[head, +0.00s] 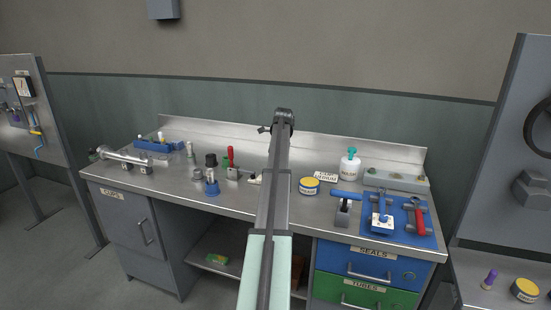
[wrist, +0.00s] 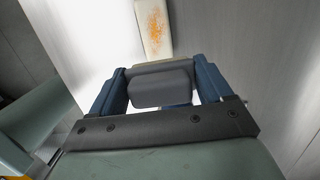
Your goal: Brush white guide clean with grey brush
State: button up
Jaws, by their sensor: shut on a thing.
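The white guide (wrist: 154,28) is a pale strip with orange specks of dirt at the top middle of the wrist view. My gripper (wrist: 160,82) has two blue fingers shut on the grey brush (wrist: 162,92), a rounded grey block with a tan band along its far edge. The brush lies just short of the guide's near end in the wrist view; I cannot tell whether they touch. A small white piece (head: 255,179) shows left of my arm there, possibly the guide.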

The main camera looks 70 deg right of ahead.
aim_at(259, 176)
jog(key=shift+f, duration=2.8)
jog(key=shift+w+r, duration=0.15)
jog(key=shift+w, duration=1.1)
jog(key=shift+c, duration=0.4)
jog(key=shift+w, duration=2.6)
jog(key=shift+s, duration=3.95)
jog(key=shift+w+r, duration=0.1)
jog(key=shift+r, duration=4)
